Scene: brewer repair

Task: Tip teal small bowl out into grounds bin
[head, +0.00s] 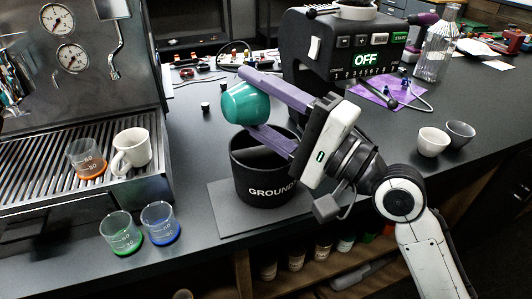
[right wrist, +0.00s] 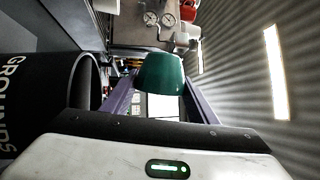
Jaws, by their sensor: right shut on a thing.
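The teal small bowl (head: 244,104) is held above the black grounds bin (head: 262,186), over its far left rim. My right gripper (head: 252,100) is shut on the bowl, with its purple fingers on either side of it. The bowl looks tilted on its side; its inside is hidden. In the right wrist view the bowl (right wrist: 161,74) sits between the fingertips, and the bin (right wrist: 85,88) lies to the left. The bin stands upright on a dark grey mat (head: 226,214). My left gripper is not in view.
An espresso machine (head: 75,58) stands at left with a white cup (head: 133,150) and an orange-based glass (head: 86,160) on its tray. Green (head: 121,234) and blue (head: 160,224) glasses stand in front. A grinder-like machine (head: 345,50) reads OFF behind. Two small cups (head: 433,142) stand at right.

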